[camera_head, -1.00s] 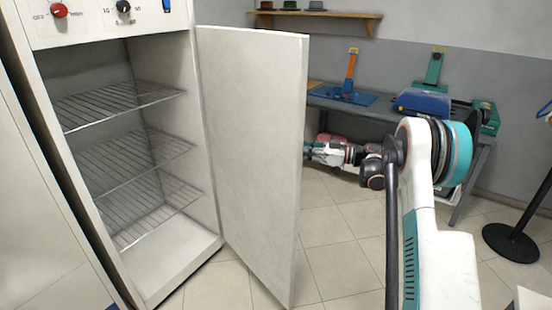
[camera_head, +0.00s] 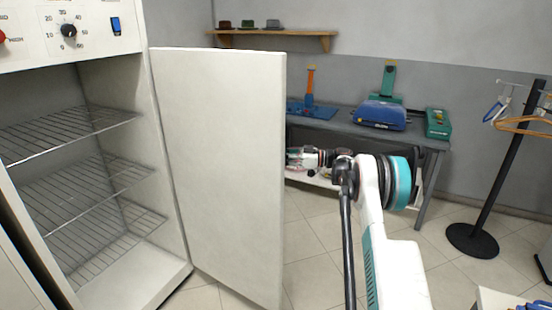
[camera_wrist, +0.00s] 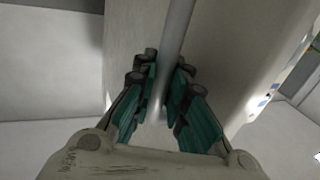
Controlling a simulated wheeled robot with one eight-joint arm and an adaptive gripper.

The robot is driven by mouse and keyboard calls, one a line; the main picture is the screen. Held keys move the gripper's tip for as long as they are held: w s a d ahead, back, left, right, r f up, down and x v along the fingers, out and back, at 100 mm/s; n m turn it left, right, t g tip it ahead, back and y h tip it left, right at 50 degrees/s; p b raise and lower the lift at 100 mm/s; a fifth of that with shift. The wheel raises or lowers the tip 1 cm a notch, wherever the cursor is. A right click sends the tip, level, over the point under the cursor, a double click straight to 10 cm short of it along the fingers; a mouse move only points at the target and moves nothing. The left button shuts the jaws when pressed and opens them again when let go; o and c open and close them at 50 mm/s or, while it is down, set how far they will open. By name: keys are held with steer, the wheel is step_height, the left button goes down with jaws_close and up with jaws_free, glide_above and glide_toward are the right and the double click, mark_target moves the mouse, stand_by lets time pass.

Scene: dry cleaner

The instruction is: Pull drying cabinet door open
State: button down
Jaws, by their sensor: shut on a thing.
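The drying cabinet (camera_head: 160,160) stands at the left in the head view, with its white door (camera_head: 218,170) swung wide open on its right side. The inside with its wire shelves is exposed. My arm reaches behind the door's outer face, so the door's edge hides my gripper's tips in the head view. In the wrist view my gripper (camera_wrist: 160,108) has its teal fingers closed around a grey bar handle (camera_wrist: 176,40) on the pale door face (camera_wrist: 128,45).
A grey workbench (camera_head: 345,128) with a blue machine (camera_head: 380,115) and green tools stands behind my arm. A black coat stand (camera_head: 490,170) with hangers is at the right. A wall shelf (camera_head: 300,37) holds several small items. Tiled floor is free between door and stand.

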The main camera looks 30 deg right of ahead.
steer(key=c, duration=1.6)
jaws_free()
steer(key=shift+s+d, duration=0.15)
steer(key=shift+d, duration=0.25)
steer(key=shift+a, duration=0.1)
steer(key=shift+a, duration=0.1)
steer(key=v, duration=1.2)
